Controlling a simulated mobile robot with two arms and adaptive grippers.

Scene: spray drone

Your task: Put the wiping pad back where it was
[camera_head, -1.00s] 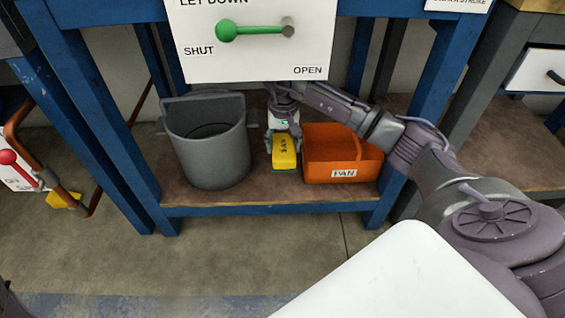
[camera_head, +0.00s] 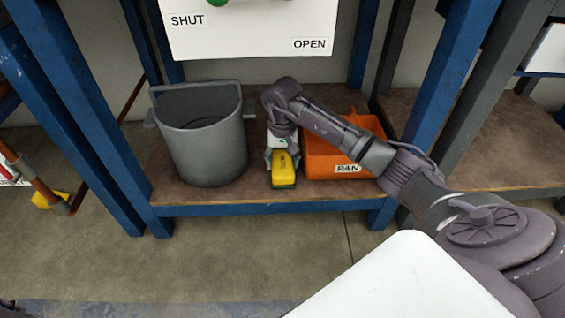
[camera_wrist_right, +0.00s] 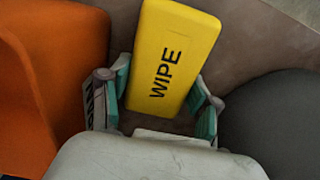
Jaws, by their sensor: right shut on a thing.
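The yellow wiping pad (camera_head: 284,170) has a green underside and is at the lower shelf, between the grey bucket and the orange pan. My right gripper (camera_head: 283,154) reaches down from above and is shut on the pad. In the right wrist view the pad (camera_wrist_right: 172,58), marked WIPE, sits between the two teal-padded fingers (camera_wrist_right: 163,95). The pad is at or just above the shelf surface; I cannot tell whether it touches. My left gripper does not show.
The grey bucket (camera_head: 205,145) stands close left of the pad. The orange box (camera_head: 325,160) labelled PAN stands close right, partly behind my arm. The brown shelf (camera_head: 235,188) has a blue front edge. A white SHUT/OPEN panel (camera_head: 245,35) hangs above.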

